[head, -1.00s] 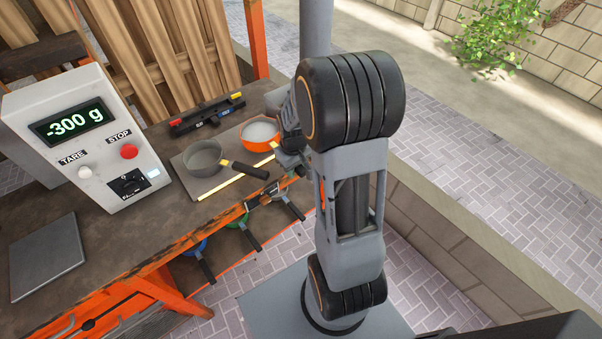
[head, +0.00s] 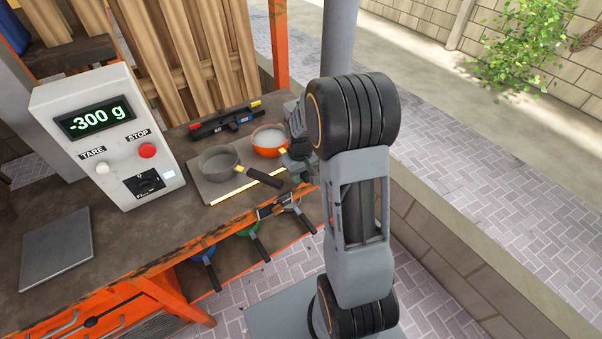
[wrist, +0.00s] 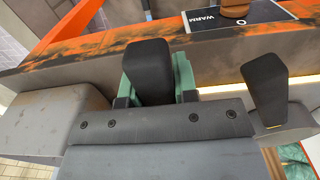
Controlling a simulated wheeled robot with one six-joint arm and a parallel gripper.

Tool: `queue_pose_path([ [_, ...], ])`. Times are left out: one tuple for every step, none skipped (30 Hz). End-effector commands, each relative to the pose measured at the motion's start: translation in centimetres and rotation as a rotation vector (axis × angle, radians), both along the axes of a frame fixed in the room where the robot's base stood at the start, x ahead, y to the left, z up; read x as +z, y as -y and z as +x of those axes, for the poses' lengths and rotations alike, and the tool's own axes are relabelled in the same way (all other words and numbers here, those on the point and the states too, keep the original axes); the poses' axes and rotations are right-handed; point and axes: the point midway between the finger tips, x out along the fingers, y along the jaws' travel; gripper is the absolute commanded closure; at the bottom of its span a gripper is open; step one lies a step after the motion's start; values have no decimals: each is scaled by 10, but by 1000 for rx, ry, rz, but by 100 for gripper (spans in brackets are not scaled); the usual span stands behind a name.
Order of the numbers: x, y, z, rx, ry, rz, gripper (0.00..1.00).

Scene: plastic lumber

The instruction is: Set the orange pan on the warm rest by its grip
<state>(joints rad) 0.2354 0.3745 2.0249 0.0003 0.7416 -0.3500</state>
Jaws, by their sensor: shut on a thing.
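The orange pan (head: 268,150) has pale contents and sits at the back right corner of a grey plate (head: 210,194). I cannot tell whether it touches the plate. My gripper (head: 297,150) is beside it on the right, shut on its grip. In the wrist view a black grip (wrist: 150,70) stands between the green jaws of my gripper (wrist: 152,92). A black panel marked WARM (wrist: 240,20) shows at the top of the wrist view. It lies apart from my jaws. Which surface is the warm rest is not clear from the head view.
A grey pan (head: 218,160) with a black handle stands left of the orange pan, close to it. A scale box (head: 110,135) reads -300 g. A black bar tool (head: 225,122) lies behind. Several coloured pans (head: 205,262) hang below the front edge.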

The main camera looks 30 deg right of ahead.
Motion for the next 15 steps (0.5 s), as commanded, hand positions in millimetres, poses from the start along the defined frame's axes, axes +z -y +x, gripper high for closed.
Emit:
queue_pose_path([
  [0,0,1,0,4,-1,100],
  [0,0,1,0,4,-1,100],
  [0,0,1,0,4,-1,100],
  [0,0,1,0,4,-1,100],
  [0,0,1,0,4,-1,100],
  [0,0,1,0,4,-1,100],
  [0,0,1,0,4,-1,100],
  [0,0,1,0,4,-1,100],
  [0,0,1,0,4,-1,100],
  [0,0,1,0,4,-1,100],
  [0,0,1,0,4,-1,100],
  [0,0,1,0,4,-1,71],
  [0,0,1,0,4,-1,68],
  [0,0,1,0,3,-1,65],
  [0,0,1,0,3,-1,61],
])
